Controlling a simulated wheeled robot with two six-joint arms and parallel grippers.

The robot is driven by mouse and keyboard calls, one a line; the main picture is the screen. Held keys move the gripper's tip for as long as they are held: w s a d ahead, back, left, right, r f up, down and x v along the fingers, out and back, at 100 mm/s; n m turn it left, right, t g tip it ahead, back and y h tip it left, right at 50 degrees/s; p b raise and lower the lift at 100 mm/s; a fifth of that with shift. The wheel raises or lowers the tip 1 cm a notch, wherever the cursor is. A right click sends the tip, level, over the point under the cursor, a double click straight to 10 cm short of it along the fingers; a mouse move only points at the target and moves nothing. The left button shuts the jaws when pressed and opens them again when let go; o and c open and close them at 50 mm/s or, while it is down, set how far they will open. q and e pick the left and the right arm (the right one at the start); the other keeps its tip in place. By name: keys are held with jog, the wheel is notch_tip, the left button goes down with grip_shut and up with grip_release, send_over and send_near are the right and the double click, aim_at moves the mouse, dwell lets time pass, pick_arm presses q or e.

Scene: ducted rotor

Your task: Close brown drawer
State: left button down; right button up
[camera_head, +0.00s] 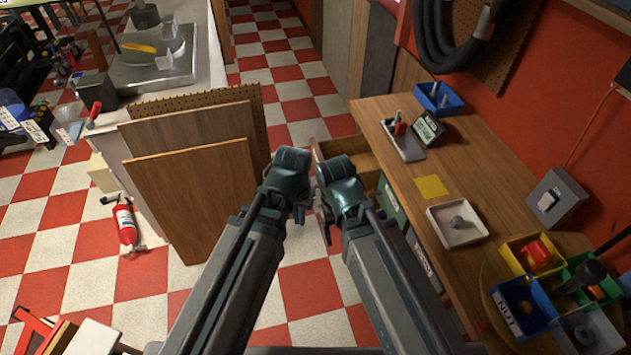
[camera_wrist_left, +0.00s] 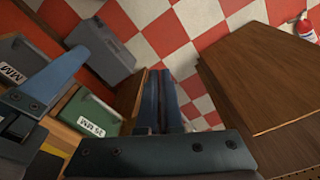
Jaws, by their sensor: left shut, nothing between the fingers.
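The brown drawer (camera_head: 350,150) stands pulled out of the wooden workbench on the right in the head view. Its light wooden inside shows, and my right arm hides its near part. In the left wrist view a brown wooden panel (camera_wrist_left: 128,97), which looks like part of the drawer, lies just left of my left gripper (camera_wrist_left: 162,78). The left gripper's two fingers are together with nothing between them; I cannot tell whether they touch the wood.
A green bin (camera_head: 391,204) sits under the workbench top (camera_head: 385,120), right of my arms. Leaning wooden boards (camera_head: 195,200) stand on the left, with a fire extinguisher (camera_head: 125,224) beside them. Checkered floor (camera_head: 300,100) lies free between boards and bench.

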pick_arm(q)
jog(key=w+f+n+t+h+b, duration=0.2)
jog(key=w+f+b, duration=0.2)
jog(key=w, duration=0.6)
jog(key=w+f+n+t+h+b, duration=0.2)
jog(key=w+b, duration=0.3)
jog(key=w, duration=0.6)
jog(key=shift+d+f+n+t+b, duration=0.2)
jog(key=shift+f+n+t+b, duration=0.2)
jog(key=shift+f+t, duration=0.35)
pick_arm(e)
notch_tip(320, 180, down, 12)
pick_arm(q)
jog(key=shift+w+f, duration=0.1)
jog(key=shift+f, duration=0.1)
pick_arm(e)
jog(key=shift+f, duration=0.15)
pick_arm(q)
jog(key=b+x, duration=0.8)
jog(key=x, duration=0.1)
jog(key=shift+d+f, duration=0.15)
jog(key=shift+f, duration=0.25)
pick_arm(e)
notch_tip(320, 180, down, 8)
pick_arm(q)
jog(key=shift+w+d, duration=0.1)
